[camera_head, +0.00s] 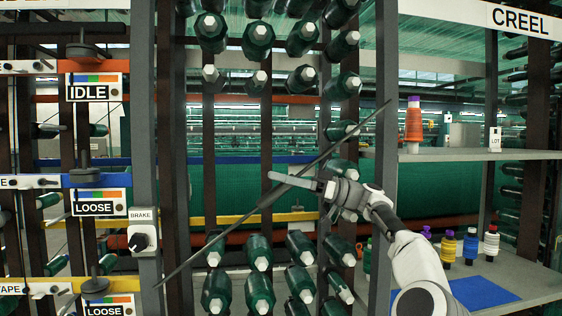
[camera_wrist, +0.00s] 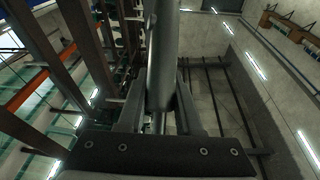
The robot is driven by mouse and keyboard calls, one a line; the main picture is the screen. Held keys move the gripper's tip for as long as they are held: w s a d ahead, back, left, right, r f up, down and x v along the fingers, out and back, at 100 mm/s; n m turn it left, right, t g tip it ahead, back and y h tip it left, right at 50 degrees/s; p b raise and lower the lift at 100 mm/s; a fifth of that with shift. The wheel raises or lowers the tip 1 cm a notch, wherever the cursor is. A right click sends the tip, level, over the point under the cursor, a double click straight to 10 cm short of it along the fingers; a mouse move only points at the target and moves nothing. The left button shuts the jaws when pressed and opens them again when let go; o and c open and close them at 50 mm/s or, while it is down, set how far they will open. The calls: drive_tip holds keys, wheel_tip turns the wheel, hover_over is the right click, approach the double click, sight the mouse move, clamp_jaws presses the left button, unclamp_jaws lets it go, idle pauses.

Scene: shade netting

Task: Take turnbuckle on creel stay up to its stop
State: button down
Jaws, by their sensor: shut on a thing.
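The creel stay (camera_head: 215,241) is a thin dark rod. It runs diagonally across the creel frame, from low left to high right. The turnbuckle (camera_head: 272,196) is the thicker dark body around the middle of the stay. My gripper (camera_head: 292,181) reaches in from the right and is shut on the turnbuckle, with one pale finger across its front. In the wrist view, the grey turnbuckle body (camera_wrist: 162,60) runs between my two fingers (camera_wrist: 158,118). The stop and the thread are not clearly visible, and the far finger is mostly hidden in the head view.
Green yarn packages (camera_head: 258,40) on pegs stand behind the stay. A grey post (camera_head: 386,110) rises beside my arm. A shelf (camera_head: 470,154) holds an orange cone (camera_head: 413,122). The brake knob (camera_head: 139,241) and weighted levers marked IDLE and LOOSE are at left.

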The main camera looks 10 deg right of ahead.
drive_tip(key=shift+s+r+n+g+p, duration=0.15)
drive_tip(key=shift+n+g+p, duration=1)
drive_tip(key=shift+p, duration=0.35)
drive_tip(key=shift+f+n+g+p, duration=0.2)
drive_tip(key=shift+n+g+p, duration=0.05)
drive_tip(key=shift+n+p, duration=0.1)
drive_tip(key=c, duration=0.6)
unclamp_jaws()
drive_tip(key=shift+a, duration=0.1)
wheel_tip(320, 180, up, 4)
drive_tip(key=p, duration=0.3)
drive_tip(key=shift+r, duration=0.25)
drive_tip(key=shift+s+d+r+p, duration=0.6)
drive_tip(key=shift+s+d+r, duration=0.45)
drive_tip(key=shift+d, duration=0.65)
drive_tip(key=shift+s+d+r+p, duration=0.6)
drive_tip(key=shift+s+d+r, duration=0.45)
drive_tip(key=shift+d, duration=0.65)
drive_tip(key=shift+s+d+r+p, duration=0.6)
drive_tip(key=shift+s+d+r, duration=0.45)
drive_tip(key=shift+d, duration=0.65)
